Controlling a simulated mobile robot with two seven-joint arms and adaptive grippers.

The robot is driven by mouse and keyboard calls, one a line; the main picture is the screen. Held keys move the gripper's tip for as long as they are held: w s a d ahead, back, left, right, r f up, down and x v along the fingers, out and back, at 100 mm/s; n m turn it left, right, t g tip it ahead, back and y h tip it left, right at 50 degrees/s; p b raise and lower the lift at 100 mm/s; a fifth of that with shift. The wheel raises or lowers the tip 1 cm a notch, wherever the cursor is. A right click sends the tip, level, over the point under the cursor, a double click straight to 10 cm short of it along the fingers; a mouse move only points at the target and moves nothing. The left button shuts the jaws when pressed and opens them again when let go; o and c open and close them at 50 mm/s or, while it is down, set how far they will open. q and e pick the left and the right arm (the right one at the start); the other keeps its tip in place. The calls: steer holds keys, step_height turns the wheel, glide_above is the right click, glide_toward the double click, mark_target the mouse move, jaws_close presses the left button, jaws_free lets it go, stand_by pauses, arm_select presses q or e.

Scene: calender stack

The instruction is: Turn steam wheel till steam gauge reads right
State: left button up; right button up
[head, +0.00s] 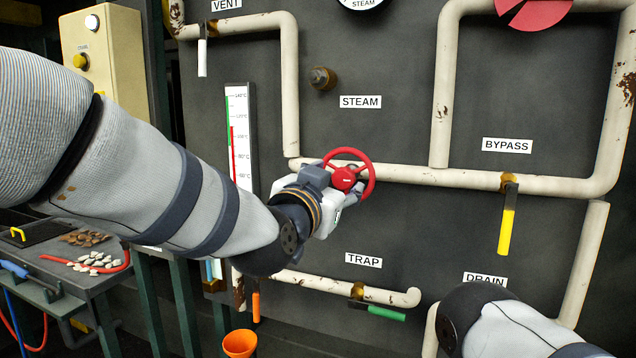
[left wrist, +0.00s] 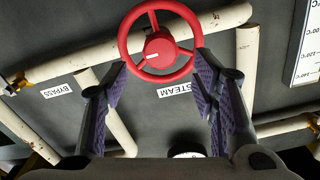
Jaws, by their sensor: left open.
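The red steam wheel (head: 370,182) sits on the white pipe below the STEAM label (head: 361,102). It also shows whole in the left wrist view (left wrist: 160,70), with a red hub. My left gripper (head: 336,190) is at the wheel and hides part of it. In the left wrist view the left gripper (left wrist: 160,64) is open, with one finger on each side of the wheel's near rim; I cannot tell whether they touch it. The steam gauge (head: 361,3) is cut off at the top edge, so its reading is hidden. My right arm enters at lower right, its gripper out of view.
A yellow-handled bypass valve (head: 507,222) is right of the wheel, a green-handled trap valve (head: 385,313) below. A white-handled vent valve (head: 202,57) and a thermometer (head: 240,125) are left. A side table (head: 100,283) holds small pieces. An orange cup (head: 240,344) stands low.

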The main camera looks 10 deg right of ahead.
mark_target(343, 178)
arm_select(q)
steer(key=w+d, duration=0.1)
steer(key=w+f, duration=0.1)
steer(key=shift+w+d, duration=0.35)
steer(key=shift+w, duration=0.05)
steer(key=shift+w+d+r, duration=0.25)
steer(key=shift+w+r, duration=0.05)
steer(key=shift+r, duration=0.1)
arm_select(e)
steer(key=shift+s+f, duration=0.6)
steer(key=shift+s, duration=0.05)
arm_select(q)
steer(key=c, duration=1.2)
steer(key=shift+o, duration=0.2)
arm_select(e)
steer(key=shift+w+r, duration=0.1)
